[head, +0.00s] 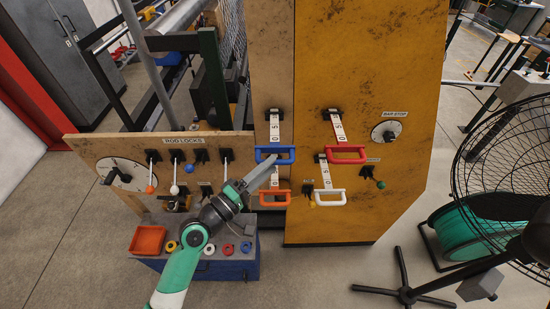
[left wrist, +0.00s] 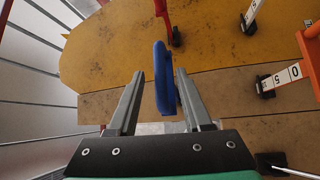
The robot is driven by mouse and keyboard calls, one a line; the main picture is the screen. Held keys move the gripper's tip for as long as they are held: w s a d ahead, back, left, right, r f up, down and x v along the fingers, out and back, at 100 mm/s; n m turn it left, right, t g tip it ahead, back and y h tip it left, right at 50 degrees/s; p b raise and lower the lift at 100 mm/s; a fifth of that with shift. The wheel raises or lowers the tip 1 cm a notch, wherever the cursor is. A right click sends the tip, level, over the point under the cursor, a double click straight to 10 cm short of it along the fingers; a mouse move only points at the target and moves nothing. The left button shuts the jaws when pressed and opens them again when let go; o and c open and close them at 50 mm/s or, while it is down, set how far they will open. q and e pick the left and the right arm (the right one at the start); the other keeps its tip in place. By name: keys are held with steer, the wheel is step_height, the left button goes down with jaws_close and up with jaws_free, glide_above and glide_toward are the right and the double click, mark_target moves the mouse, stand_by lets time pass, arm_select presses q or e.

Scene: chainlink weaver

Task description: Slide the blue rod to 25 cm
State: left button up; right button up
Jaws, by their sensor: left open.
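The blue rod's handle (head: 275,155) is a U-shaped blue grip at the lower end of a white numbered scale strip (head: 275,128) on the wooden panel. My left gripper (head: 268,168) reaches up to it from below left. In the left wrist view the blue handle (left wrist: 162,80) stands between the two open fingers (left wrist: 158,98), nearer the right finger. Whether either finger touches it I cannot tell. The exact scale reading is too small to read. My right gripper is not in view.
An orange handle (head: 274,199) sits just below the blue one. Red (head: 348,155) and white (head: 330,199) handles are to the right on the yellow panel (head: 350,225). Ball-tipped levers (head: 187,168) line the left board. A fan (head: 515,170) stands at far right.

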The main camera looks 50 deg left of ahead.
arm_select(q)
steer(key=shift+w+r, duration=0.2)
steer(key=shift+w, duration=1.25)
steer(key=shift+c, duration=0.3)
jaws_close()
